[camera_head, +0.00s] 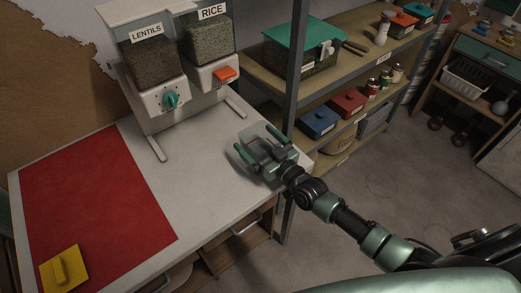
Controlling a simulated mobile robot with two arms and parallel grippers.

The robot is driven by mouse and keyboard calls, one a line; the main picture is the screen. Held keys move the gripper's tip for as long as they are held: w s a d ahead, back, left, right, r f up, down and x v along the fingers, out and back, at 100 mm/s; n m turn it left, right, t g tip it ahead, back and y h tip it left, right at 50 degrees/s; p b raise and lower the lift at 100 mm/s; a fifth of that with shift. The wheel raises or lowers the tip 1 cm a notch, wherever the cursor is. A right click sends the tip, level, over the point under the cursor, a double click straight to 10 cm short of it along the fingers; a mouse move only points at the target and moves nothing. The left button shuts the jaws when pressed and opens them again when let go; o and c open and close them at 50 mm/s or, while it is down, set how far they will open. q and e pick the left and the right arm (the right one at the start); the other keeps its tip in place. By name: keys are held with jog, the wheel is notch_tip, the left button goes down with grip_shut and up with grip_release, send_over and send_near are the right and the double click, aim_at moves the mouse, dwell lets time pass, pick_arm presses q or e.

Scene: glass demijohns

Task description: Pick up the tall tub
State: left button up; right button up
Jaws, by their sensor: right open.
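A clear, pale tub (256,136) stands near the right edge of the white counter, and I take it to be the tall tub. My right gripper (259,144) comes in from the lower right. Its two green fingers are open, one on each side of the tub as seen from above. The gripper hides much of the tub, and I cannot tell whether the fingers touch it. My left gripper is not in view.
The white counter (190,185) holds a red mat (95,190) with a yellow scraper-like piece (64,270). Lentil (150,62) and rice (207,48) dispensers stand behind. A metal shelf post (296,60) rises close to the gripper, with loaded shelves beyond.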

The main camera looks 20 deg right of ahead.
jog(key=c, duration=1.1)
jog(key=shift+r, duration=0.1)
